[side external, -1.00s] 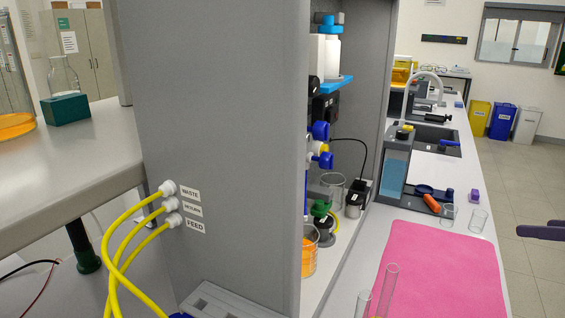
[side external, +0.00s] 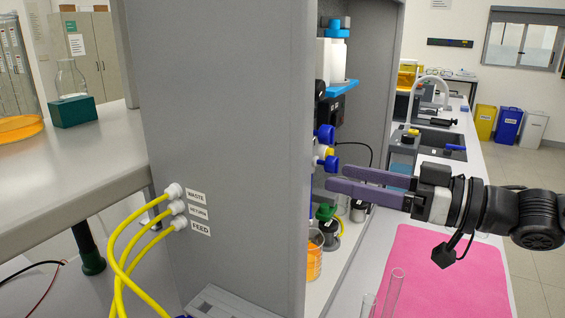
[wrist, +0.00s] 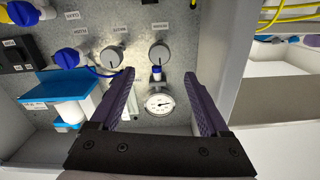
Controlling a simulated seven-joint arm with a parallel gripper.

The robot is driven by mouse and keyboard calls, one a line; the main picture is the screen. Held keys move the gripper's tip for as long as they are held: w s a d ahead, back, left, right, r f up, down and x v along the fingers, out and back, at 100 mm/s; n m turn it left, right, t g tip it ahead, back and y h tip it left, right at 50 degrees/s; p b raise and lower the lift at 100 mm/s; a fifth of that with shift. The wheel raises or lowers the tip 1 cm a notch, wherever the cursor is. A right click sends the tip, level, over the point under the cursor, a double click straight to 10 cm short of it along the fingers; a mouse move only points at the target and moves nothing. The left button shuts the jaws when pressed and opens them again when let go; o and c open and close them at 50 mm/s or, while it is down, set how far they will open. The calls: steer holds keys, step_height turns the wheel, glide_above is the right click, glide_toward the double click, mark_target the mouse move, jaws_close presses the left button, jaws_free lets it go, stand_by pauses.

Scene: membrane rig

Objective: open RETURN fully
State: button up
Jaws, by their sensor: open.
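My gripper (side external: 334,176) is open and empty, its two purple fingers pointing into the grey cabinet near a blue handle (side external: 331,163). In the wrist view, my gripper (wrist: 157,74) has a finger on each side of a blue fitting. A round grey knob (wrist: 159,54) is just beyond the fingertips, apart from them. A second grey knob (wrist: 113,58) is to its left. The small panel labels are too blurred to read surely, so I cannot tell which control is RETURN. A RETURN label (side external: 198,212) is beside yellow hoses outside the cabinet.
A pressure gauge (wrist: 160,104) lies between the fingers in the wrist view. The cabinet wall (side external: 225,150) bounds the space. A pink mat (side external: 440,270) is below the arm.

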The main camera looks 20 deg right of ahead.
steer(key=x, duration=1.1)
steer(key=shift+w+a, duration=0.15)
steer(key=shift+w, duration=0.05)
jaws_close()
